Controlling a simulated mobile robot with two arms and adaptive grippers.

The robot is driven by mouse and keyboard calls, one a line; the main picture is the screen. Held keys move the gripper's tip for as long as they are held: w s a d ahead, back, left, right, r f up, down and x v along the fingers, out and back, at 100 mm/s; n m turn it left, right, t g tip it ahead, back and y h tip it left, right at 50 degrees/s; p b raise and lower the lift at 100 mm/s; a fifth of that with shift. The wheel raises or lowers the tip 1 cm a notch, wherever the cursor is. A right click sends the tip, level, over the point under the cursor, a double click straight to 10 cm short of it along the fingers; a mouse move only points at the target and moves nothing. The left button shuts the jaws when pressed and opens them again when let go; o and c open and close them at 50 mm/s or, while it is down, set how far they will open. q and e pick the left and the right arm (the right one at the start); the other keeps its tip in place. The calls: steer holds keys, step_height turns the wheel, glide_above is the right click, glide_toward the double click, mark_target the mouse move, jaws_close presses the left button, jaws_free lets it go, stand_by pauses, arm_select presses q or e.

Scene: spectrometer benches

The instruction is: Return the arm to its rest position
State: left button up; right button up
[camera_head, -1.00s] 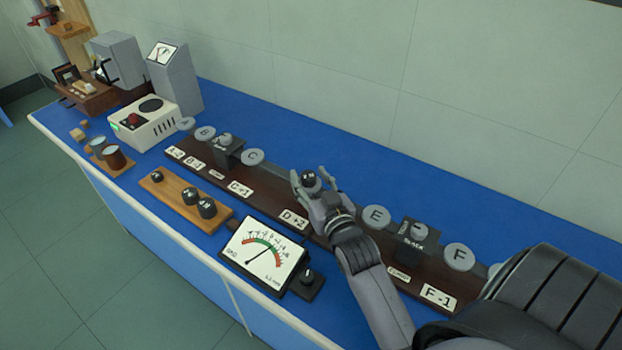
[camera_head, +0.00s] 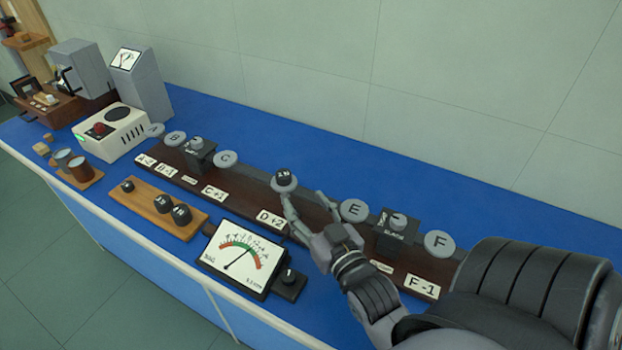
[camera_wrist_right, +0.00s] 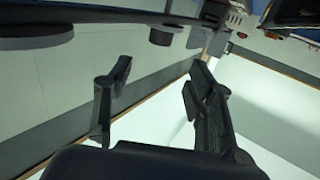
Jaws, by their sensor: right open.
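My right gripper (camera_head: 307,204) is open and empty over the dark brown board, just in front of a small black weight (camera_head: 283,177). The weight sits on the round grey pad behind the D+2 label (camera_head: 270,219). In the right wrist view the two fingers of my right gripper (camera_wrist_right: 155,85) are spread with nothing between them. My right forearm reaches in from the lower right of the head view. My left gripper does not show.
The brown board (camera_head: 330,226) carries lettered grey pads and two dark blocks. A dial meter (camera_head: 240,256) stands in front. A wooden tray (camera_head: 145,200) holds several black weights. A white device (camera_head: 112,134) and grey instruments stand at left. The blue bench behind the board is clear.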

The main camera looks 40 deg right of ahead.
steer(key=shift+v, duration=0.75)
